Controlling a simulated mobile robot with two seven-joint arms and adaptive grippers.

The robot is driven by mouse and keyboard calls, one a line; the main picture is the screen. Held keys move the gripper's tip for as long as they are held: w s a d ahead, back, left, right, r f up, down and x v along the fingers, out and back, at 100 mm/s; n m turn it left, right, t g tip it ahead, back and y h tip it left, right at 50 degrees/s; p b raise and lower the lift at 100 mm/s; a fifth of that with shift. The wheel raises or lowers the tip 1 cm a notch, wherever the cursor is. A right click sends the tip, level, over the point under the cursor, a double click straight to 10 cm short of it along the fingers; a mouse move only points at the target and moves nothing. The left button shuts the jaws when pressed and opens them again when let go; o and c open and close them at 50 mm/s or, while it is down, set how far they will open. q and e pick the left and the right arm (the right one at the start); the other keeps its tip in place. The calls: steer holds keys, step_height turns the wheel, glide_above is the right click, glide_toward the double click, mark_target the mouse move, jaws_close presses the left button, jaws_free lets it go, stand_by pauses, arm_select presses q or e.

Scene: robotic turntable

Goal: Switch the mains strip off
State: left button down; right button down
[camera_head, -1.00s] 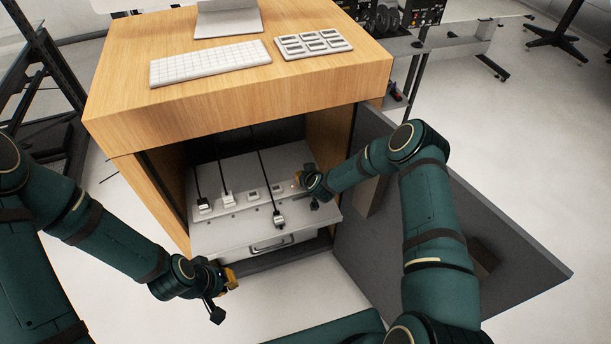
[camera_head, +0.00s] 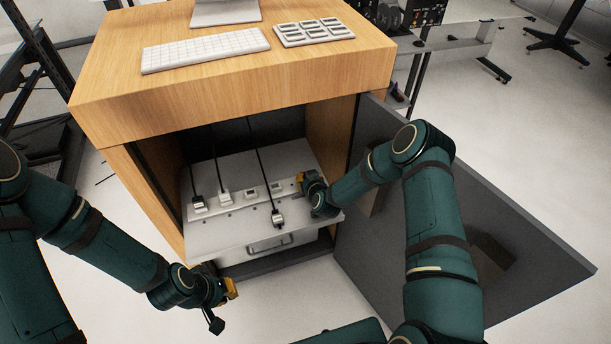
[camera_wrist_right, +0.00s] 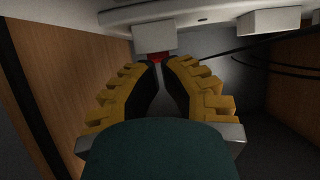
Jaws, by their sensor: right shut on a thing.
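The white mains strip (camera_head: 238,205) lies across the pulled-out shelf of the open cabinet. Two plugs sit in its left part and two empty-looking sockets are further right. My right gripper (camera_head: 300,178) is at the strip's right end and hides it in the head view. In the right wrist view the fingers (camera_wrist_right: 161,66) are closed together at a small red part (camera_wrist_right: 157,56), seemingly the switch, below a white block (camera_wrist_right: 154,38). Whether the switch is on or off does not show. My left gripper (camera_head: 231,289) hangs in front of the cabinet, away from the strip; its fingers are unclear.
A loose corded plug (camera_head: 277,217) lies on the shelf (camera_head: 215,235) in front of the strip. The dark cabinet door (camera_head: 480,235) stands open at right, beside my right arm. A keyboard (camera_head: 205,50) and a button panel (camera_head: 313,32) are on the wooden top.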

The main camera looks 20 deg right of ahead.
steer(key=shift+w+r+b, duration=0.25)
steer(key=shift+w+b, duration=0.15)
steer(key=shift+w, duration=0.3)
arm_select(q)
steer(key=shift+f, duration=0.35)
